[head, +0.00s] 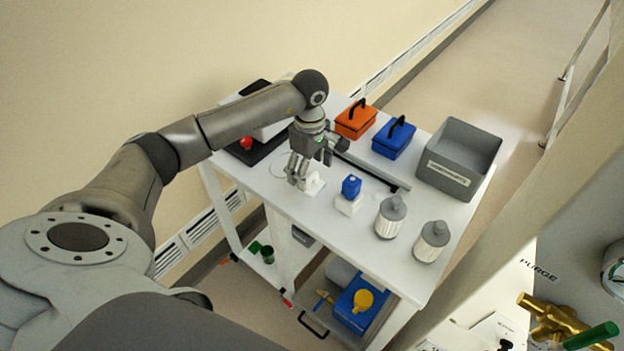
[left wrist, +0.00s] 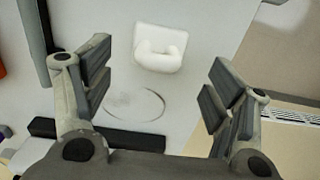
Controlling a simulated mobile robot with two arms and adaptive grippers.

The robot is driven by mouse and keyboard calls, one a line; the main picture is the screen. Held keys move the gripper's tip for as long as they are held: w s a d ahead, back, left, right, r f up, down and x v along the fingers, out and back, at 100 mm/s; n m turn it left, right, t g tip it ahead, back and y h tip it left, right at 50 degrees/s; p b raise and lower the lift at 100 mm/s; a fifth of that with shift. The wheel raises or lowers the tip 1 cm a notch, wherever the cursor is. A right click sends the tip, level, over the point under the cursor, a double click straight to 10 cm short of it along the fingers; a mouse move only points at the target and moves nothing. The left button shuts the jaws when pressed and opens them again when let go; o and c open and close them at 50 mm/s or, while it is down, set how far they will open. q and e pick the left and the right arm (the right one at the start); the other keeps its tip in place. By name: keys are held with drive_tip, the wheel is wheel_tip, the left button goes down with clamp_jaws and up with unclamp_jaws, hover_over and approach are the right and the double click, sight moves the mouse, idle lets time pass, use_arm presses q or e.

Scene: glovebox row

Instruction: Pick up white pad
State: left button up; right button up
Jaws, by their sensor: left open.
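The white pad (left wrist: 160,48), with a raised curved handle-like part on it, lies on the white cart top (head: 290,200). In the head view the white pad (head: 314,185) is just beside the fingertips, partly hidden behind them. My left gripper (head: 299,180) points down over the cart top. In the left wrist view my left gripper (left wrist: 160,85) is open and empty. The pad is seen between its spread fingers, toward the top of the picture, and apart from them. My right gripper is not in view.
A small blue bottle (head: 351,186) on a white block (head: 348,205) stands close right of the pad. Two ribbed canisters (head: 390,216) (head: 431,241), an orange box (head: 356,119), a blue box (head: 394,138) and a grey bin (head: 459,158) share the cart. The front left top is clear.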

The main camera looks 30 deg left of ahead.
sight(312, 174)
use_arm(q)
wheel_tip(312, 174, down, 4)
drive_tip(key=shift+d+r+p, duration=0.15)
drive_tip(key=shift+r+p, duration=0.1)
drive_tip(key=shift+p, duration=0.5)
drive_tip(key=shift+f, duration=0.25)
drive_tip(key=shift+w+f, duration=0.1)
drive_tip(key=shift+c, duration=1.4)
drive_tip(key=c, duration=0.7)
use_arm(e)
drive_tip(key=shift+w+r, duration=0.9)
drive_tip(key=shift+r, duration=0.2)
